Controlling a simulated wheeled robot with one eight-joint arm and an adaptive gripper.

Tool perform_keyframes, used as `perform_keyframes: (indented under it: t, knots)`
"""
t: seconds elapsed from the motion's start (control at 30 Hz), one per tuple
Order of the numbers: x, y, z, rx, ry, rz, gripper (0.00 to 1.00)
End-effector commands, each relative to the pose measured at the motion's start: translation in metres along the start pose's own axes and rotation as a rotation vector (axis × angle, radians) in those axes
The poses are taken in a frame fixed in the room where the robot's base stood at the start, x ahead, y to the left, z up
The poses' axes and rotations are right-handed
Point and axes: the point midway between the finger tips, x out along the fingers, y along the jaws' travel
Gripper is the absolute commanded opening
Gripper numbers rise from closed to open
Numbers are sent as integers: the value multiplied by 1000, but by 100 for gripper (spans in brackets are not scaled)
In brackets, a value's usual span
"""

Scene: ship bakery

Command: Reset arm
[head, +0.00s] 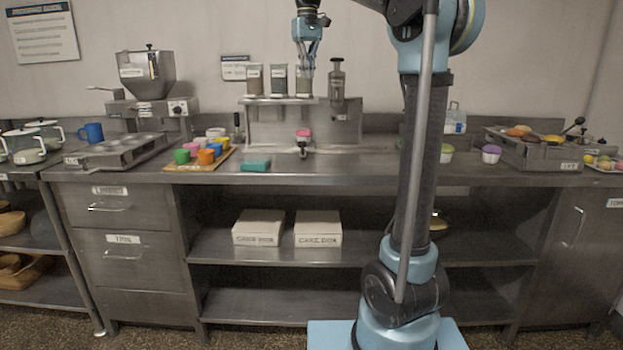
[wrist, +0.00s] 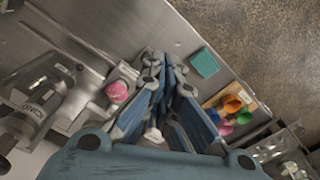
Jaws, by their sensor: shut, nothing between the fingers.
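My gripper (head: 306,62) hangs from my arm at the upper middle of the head view. It points down above the steel dispenser stand (head: 340,128) and its canisters, with the fingers overlapping the right-hand canister in the picture. The fingers (wrist: 163,62) also show in the wrist view, shut and empty. In that view a pink-topped cupcake (wrist: 117,91) lies to their left and a teal block (wrist: 204,63) to their right. Whether the fingertips touch a canister cannot be told.
A wooden board (head: 222,157) with coloured cups stands left of the stand. A hopper machine (head: 146,75) is further left. A pastry tray (head: 540,153) stands at the right. Two cake boxes (head: 259,228) sit on the shelf below. The counter front is mostly clear.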

Motion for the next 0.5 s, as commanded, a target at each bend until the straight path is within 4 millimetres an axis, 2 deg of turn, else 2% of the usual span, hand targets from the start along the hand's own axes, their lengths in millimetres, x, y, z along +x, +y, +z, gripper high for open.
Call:
perform_keyframes:
  t: [0.27, 0.37, 0.5]
  knots:
    - [21, 8, 27, 29, 16, 2, 0]
    - [33, 14, 41, 47, 23, 3, 0]
    - [58, 26, 68, 82, 36, 5, 0]
